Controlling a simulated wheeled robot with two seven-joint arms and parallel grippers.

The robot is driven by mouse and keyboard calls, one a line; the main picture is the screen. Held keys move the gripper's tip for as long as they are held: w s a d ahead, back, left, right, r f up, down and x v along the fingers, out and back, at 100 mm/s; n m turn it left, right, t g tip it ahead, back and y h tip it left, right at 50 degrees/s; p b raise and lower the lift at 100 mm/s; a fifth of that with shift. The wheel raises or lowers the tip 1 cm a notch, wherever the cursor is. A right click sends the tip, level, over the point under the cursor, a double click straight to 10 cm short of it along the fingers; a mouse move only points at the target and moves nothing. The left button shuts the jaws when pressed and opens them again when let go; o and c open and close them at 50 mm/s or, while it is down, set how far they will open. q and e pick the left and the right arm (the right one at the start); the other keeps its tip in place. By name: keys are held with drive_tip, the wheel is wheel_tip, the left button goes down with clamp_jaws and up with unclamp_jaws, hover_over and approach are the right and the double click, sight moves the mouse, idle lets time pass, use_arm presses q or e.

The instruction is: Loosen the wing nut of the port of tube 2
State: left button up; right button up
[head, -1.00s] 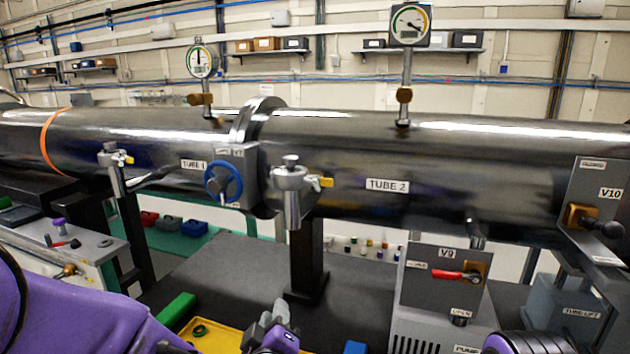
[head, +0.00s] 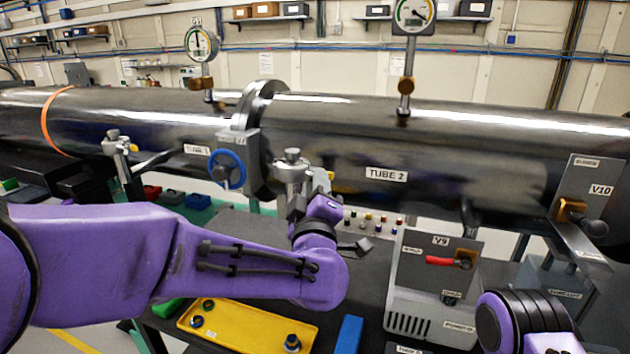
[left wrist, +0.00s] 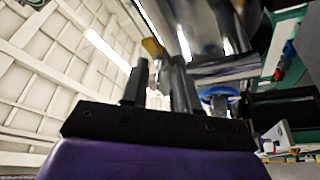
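The port of tube 2 (head: 292,172) is a grey metal stub with a round cap on the near side of the dark tube 2 (head: 480,165), just right of the flange. Its yellow wing nut (head: 329,176) shows partly at the port's right side, and a yellow part also shows past the fingertips in the left wrist view (left wrist: 152,47). My left gripper (head: 312,192) is just below and in front of the port, fingers up. In the left wrist view its two dark fingers (left wrist: 158,75) stand apart. Contact with the nut cannot be told. My right gripper is out of view.
A blue handwheel (head: 226,169) is close left of the port. Tube 1's port (head: 117,147) is farther left. The V9 pump box (head: 433,290) with a red lever (head: 440,261) stands at right. A yellow tray (head: 250,328) lies below my left arm.

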use_arm(q)
clamp_jaws()
drive_tip(key=shift+n, duration=0.4)
drive_tip(key=n+g+h+b, duration=0.1)
drive_tip(key=n+g, duration=0.1)
drive_tip(key=n, duration=0.4)
drive_tip(key=r+n+g+h+b, duration=0.1)
drive_tip(key=n+g+b, duration=0.1)
drive_tip(key=n, duration=0.4)
drive_tip(key=a+r+n+g+h+b, duration=0.1)
drive_tip(key=n+g, duration=0.2)
drive_tip(key=n, duration=0.3)
drive_tip(key=shift+w+n+b, duration=0.1)
drive_tip(key=shift+n+b, duration=0.2)
drive_tip(key=shift+b, duration=0.1)
drive_tip(key=shift+r+n+g+h+b, duration=0.1)
drive_tip(key=shift+n+g+h+b, duration=0.2)
drive_tip(key=shift+n+h+b, duration=0.15)
